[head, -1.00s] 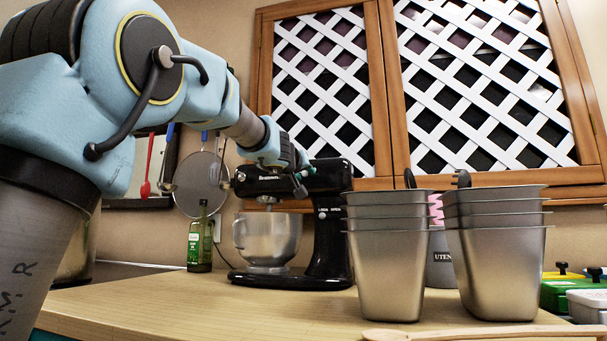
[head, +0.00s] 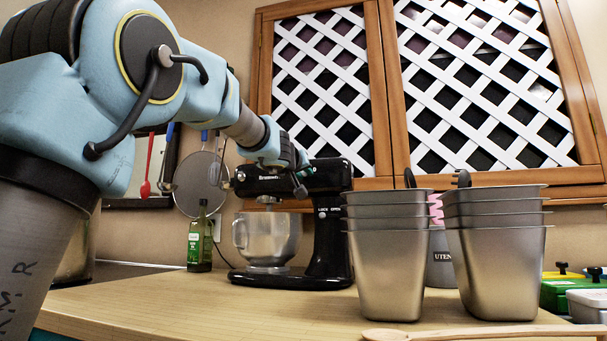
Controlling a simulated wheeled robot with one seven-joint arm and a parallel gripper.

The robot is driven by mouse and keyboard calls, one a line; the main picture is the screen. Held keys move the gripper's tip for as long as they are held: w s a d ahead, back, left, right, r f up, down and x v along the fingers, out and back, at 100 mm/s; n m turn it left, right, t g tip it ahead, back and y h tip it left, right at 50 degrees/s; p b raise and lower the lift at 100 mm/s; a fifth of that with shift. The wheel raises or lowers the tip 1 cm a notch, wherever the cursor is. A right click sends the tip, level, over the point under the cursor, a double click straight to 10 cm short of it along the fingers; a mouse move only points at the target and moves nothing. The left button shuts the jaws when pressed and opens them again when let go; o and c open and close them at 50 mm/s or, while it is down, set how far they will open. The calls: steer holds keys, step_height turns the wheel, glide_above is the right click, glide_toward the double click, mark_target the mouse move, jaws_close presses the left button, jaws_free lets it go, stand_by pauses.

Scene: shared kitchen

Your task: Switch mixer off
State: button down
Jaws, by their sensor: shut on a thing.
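The black stand mixer (head: 328,240) stands on the wooden counter with its head level above a steel bowl (head: 268,240). A label and a small light spot show on its column. My arm reaches in from the upper left. I cannot tell the switch position.
Two stacks of steel pans (head: 388,265) (head: 497,262) stand right of the mixer, in front of a utensil crock (head: 441,262). A green bottle (head: 199,240) stands to the left. A wooden spoon (head: 480,333) lies at the front edge. Counter in front of the mixer is clear.

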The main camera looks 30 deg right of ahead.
steer(key=shift+d, duration=0.1)
stand_by(0.5)
steer(key=shift+s+d, duration=0.85)
steer(key=c, duration=0.8)
jaws_free()
steer(key=b+v, duration=0.3)
steer(key=v, duration=0.7)
steer(key=shift+s+a+b, duration=0.3)
steer(key=shift+b, duration=0.1)
